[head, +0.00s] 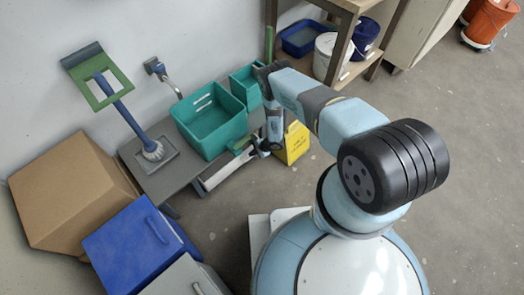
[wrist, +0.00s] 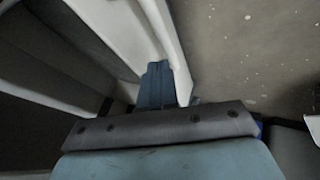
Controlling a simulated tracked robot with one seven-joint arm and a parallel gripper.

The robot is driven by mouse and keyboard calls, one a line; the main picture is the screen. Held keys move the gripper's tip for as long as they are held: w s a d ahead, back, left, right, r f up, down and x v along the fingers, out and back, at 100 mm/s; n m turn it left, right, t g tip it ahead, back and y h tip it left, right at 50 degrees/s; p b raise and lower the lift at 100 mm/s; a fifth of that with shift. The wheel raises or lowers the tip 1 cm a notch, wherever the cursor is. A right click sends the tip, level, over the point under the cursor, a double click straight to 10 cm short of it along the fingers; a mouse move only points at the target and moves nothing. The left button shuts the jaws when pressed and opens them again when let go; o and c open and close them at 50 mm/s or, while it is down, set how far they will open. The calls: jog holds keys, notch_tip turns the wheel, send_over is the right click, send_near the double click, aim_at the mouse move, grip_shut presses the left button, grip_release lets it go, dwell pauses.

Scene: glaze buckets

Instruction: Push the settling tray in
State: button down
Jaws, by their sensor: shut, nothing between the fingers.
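The settling tray appears to be the pale drawer-like tray (head: 222,174) low under the grey bench at the left in the head view. It sticks out past the bench edge. In the wrist view its white wall (wrist: 168,40) runs down from the top middle, with a dark grey interior to its left. My gripper (head: 266,150) is at the tray's right end in the head view. Its blue fingers are closed together and empty in the wrist view (wrist: 158,85). They are right at the white wall; whether they touch it I cannot tell.
A cardboard box (head: 70,190) and a blue cabinet (head: 135,245) are at left.

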jog(key=v, duration=1)
jog(key=shift+s+d, duration=0.45)
jog(key=shift+d, duration=0.05)
